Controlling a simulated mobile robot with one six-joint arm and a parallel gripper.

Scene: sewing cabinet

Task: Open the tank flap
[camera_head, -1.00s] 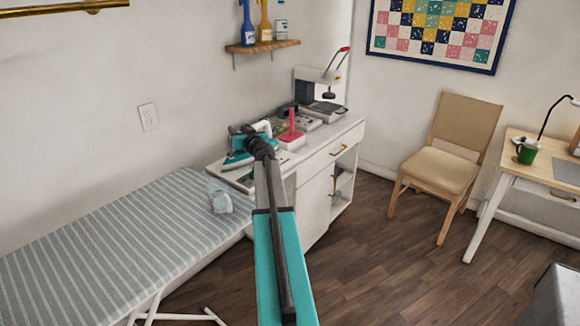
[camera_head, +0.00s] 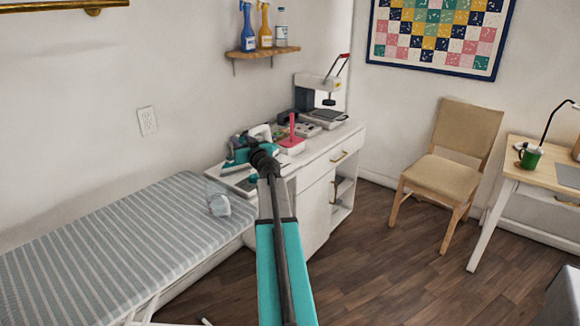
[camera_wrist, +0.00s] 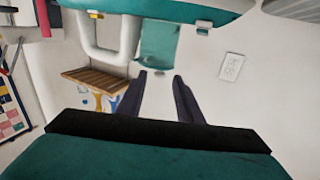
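A teal and white iron (camera_head: 236,157) sits at the near left end of the white cabinet top, partly hidden by my arm in the head view. In the wrist view its teal body (camera_wrist: 160,10) and white looped handle (camera_wrist: 97,45) fill the top. A translucent teal piece (camera_wrist: 160,42), perhaps the tank flap, hangs in line with my fingers; I cannot tell whether it is open. My gripper (camera_wrist: 160,75) has two dark fingers spread apart, with bare wall showing between them. The tips lie just short of the teal piece, apparently apart from it.
A red-topped item (camera_head: 291,143) and a sewing machine (camera_head: 322,92) stand farther along the cabinet (camera_head: 315,190). A striped ironing board (camera_head: 110,240) lies at left, with a clear object (camera_head: 218,203) on it. A shelf (camera_head: 266,52) with bottles hangs above.

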